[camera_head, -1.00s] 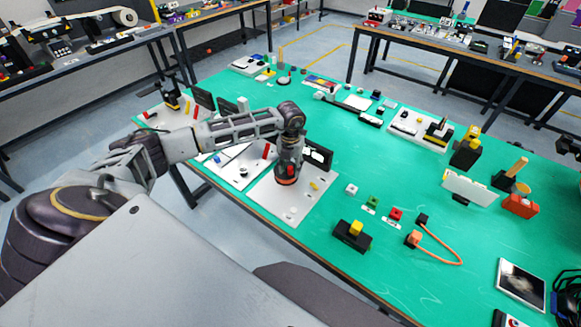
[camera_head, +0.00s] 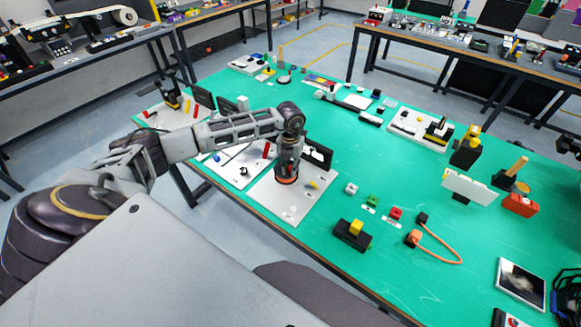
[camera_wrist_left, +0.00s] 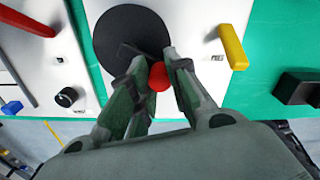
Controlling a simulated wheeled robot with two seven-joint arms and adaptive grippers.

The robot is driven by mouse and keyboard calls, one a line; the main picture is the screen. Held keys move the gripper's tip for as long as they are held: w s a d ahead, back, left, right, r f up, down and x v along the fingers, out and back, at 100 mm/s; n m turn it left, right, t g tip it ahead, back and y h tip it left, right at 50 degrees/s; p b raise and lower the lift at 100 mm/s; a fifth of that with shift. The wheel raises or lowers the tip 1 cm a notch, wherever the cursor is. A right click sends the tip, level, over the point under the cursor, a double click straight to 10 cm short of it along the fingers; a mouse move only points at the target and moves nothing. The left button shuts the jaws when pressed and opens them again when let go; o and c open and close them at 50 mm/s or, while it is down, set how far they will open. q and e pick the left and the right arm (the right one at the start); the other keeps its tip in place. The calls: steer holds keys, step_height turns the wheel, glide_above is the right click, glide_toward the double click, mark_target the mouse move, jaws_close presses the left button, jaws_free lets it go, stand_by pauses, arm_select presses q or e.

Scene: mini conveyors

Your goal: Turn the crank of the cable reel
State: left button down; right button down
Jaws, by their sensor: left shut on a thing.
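The cable reel shows in the left wrist view as a black disc (camera_wrist_left: 130,33) on a pale grey plate, with a dark crank arm across it. The crank's red knob (camera_wrist_left: 159,77) is between the fingertips of my left gripper (camera_wrist_left: 157,66), which is shut on it. The knob lies near the lower right rim of the disc.
A yellow handle (camera_wrist_left: 232,47) stands on the same plate, right of the reel. To the left, another plate carries a black knob (camera_wrist_left: 67,97) and a red bar. A black block with a yellow top (camera_head: 352,235) stands to the right. The green table (camera_head: 400,170) has free room between items.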

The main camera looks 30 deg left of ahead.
arm_select(q)
steer(key=shift+s+a+m+b, duration=0.25)
steer(key=shift+m+b, duration=0.55)
steer(key=shift+m, duration=0.2)
steer(key=shift+s+a+m+b, duration=0.25)
steer(key=shift+m+b, duration=0.5)
steer(key=shift+m, duration=0.55)
steer(key=shift+a, duration=0.1)
arm_select(e)
steer(key=shift+w+d+f, duration=0.1)
steer(key=shift+d+f, duration=0.15)
steer(key=shift+f, duration=0.35)
steer(key=shift+s+d+f, duration=0.1)
steer(key=shift+d+f, duration=0.2)
steer(key=shift+f, duration=0.3)
steer(key=shift+w+d+f, duration=0.1)
steer(key=shift+d+f, duration=0.15)
steer(key=shift+f, duration=0.35)
arm_select(q)
steer(key=c, duration=1.3)
jaws_free()
steer(key=shift+r, duration=0.45)
step_height(320, 180, up, 11)
arm_select(e)
steer(key=shift+a, duration=0.45)
arm_select(q)
steer(key=shift+s, duration=0.1)
